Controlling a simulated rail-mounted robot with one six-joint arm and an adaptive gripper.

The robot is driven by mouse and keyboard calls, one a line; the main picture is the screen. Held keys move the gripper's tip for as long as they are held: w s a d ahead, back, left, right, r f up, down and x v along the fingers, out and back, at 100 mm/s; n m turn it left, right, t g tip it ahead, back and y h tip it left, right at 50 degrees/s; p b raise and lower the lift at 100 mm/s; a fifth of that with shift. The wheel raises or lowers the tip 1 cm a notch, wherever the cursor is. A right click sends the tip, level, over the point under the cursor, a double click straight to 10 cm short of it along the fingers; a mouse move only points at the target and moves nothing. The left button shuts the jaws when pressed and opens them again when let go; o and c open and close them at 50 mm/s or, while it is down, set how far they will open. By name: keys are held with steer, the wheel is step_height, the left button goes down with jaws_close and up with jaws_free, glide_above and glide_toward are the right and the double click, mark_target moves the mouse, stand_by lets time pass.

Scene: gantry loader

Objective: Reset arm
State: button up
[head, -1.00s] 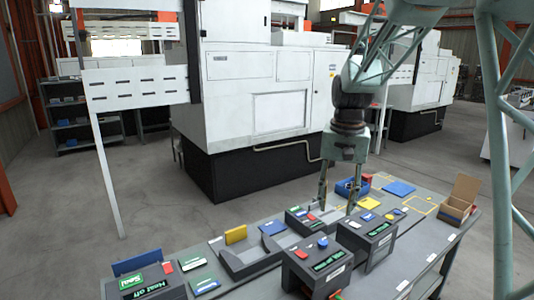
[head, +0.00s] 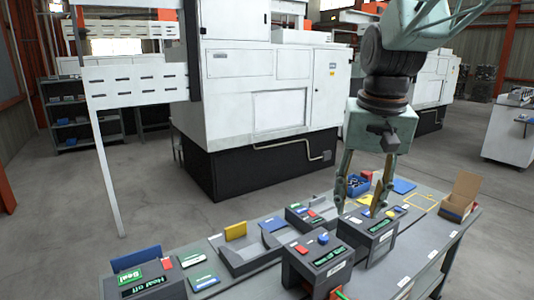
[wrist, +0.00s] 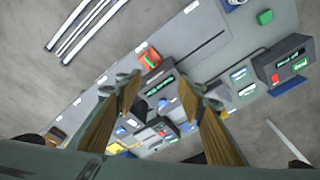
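My gripper (head: 357,210) hangs above the right part of the grey workbench (head: 405,262) in the head view, fingers pointing down. Its two fingers are spread apart, and nothing shows between them. In the wrist view my gripper (wrist: 160,95) also shows two separated fingers, with the bench well below them. My arm reaches up out of the top of the head view.
The bench carries grey control boxes (head: 310,268) with green displays, a blue bin (head: 358,186), and an open cardboard box (head: 463,195) at the right end. A large white machine (head: 265,90) stands behind. Grey floor lies between them.

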steer(key=s+f+n+t+b, duration=0.1)
steer(key=s+b, duration=0.1)
steer(key=s, duration=1.3)
steer(key=s+f+n+t+b, duration=0.1)
steer(key=s+f, duration=0.1)
steer(key=s, duration=1.2)
steer(key=shift+s+f+b, duration=0.2)
steer(key=shift+s+b, duration=0.15)
steer(key=shift+b, duration=0.05)
